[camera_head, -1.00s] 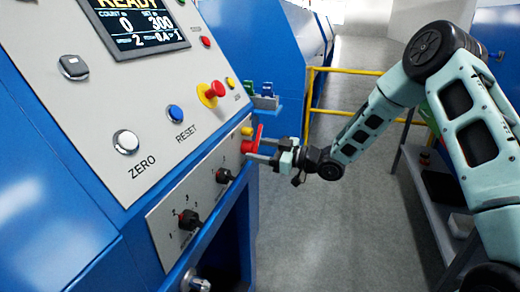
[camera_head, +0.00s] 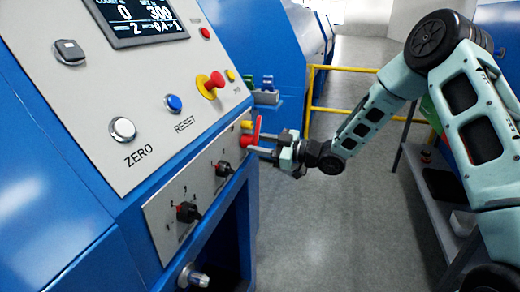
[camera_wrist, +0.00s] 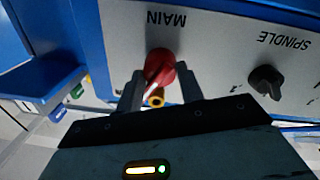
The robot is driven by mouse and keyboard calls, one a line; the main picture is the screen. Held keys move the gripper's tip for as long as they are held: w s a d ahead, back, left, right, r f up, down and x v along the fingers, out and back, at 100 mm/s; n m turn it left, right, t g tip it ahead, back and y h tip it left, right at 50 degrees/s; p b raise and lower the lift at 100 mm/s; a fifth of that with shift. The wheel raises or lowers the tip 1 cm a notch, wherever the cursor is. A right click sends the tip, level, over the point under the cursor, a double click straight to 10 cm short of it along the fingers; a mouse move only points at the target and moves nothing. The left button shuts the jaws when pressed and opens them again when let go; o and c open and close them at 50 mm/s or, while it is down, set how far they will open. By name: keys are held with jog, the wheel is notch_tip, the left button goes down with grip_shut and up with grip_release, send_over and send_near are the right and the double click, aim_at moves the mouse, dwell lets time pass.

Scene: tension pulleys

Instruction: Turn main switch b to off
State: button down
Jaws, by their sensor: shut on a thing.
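The main switch is a red handle (camera_head: 256,131) at the far right end of the lower grey panel.
A black spindle knob (camera_wrist: 266,80) sits beside the main switch. Two black selector knobs are on the lower panel, one nearer (camera_head: 187,212). A red emergency button (camera_head: 214,81) sits above. A yellow railing (camera_head: 345,69) stands behind; a grey shelf (camera_head: 430,200) is at right.

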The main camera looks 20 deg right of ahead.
jog(key=n+b, duration=0.5)
jog(key=b, duration=0.3)
jog(key=n+b, duration=0.6)
jog(key=b, duration=0.2)
jog(key=n+y+b, duration=0.1)
jog(key=n+b, duration=0.5)
jog(key=b, duration=0.3)
jog(key=shift+f, duration=0.3)
jog(key=shift+a+g, duration=0.15)
jog(key=shift+g, duration=0.25)
jog(key=c, duration=0.9)
grip_release()
jog(key=shift+s, duration=0.1)
jog(key=shift+r, duration=0.1)
